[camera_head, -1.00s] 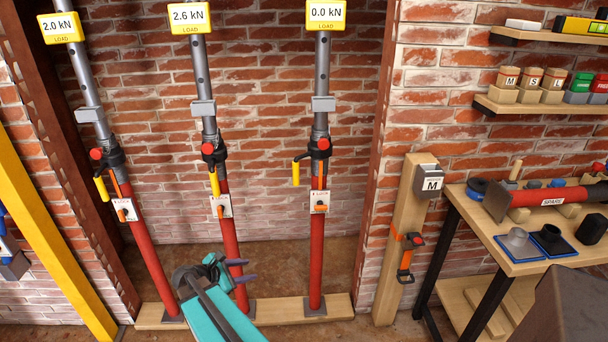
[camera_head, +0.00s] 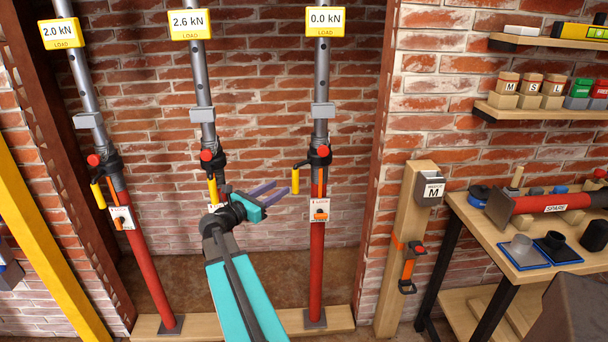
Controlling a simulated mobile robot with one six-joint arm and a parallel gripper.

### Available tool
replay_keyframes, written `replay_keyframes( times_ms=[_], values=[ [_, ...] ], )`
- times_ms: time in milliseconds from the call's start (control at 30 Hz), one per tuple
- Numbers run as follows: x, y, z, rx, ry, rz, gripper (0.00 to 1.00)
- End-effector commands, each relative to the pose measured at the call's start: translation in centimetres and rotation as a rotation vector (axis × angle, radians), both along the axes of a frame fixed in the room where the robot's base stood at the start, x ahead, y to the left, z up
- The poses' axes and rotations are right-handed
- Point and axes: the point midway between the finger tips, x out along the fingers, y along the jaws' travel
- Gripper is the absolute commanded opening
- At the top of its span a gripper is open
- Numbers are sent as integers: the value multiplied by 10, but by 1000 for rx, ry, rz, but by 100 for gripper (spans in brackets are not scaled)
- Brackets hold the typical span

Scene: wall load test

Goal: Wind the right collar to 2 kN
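The right prop (camera_head: 317,250) stands upright, a red lower tube with a grey upper tube, and its display (camera_head: 325,21) reads 0.0 kN. Its dark collar (camera_head: 319,154) has a red knob and a yellow handle (camera_head: 295,181) hanging on the left side. My gripper (camera_head: 283,191) is open, its two purple-grey fingers pointing right toward the yellow handle, just below collar height. I see nothing between the fingers. They appear close to the handle, but I cannot tell whether they touch it.
The middle prop's display (camera_head: 190,24) reads 2.6 kN and the left prop's display (camera_head: 61,33) reads 2.0 kN. My arm covers the middle prop's lower tube. A wooden post (camera_head: 402,240) with an M box and a workbench (camera_head: 520,262) stand at the right.

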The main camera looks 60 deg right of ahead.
Motion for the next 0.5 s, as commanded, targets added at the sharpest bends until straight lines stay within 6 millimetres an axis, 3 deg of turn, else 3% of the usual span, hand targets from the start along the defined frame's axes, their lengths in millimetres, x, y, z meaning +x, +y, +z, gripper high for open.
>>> replay_keyframes(
  times_ms=[267, 500],
  values=[
    [0, -5, 0, 1, -2, 0, 38],
    [-3, -28, 0, 2, -2, 0, 38]
  ],
)
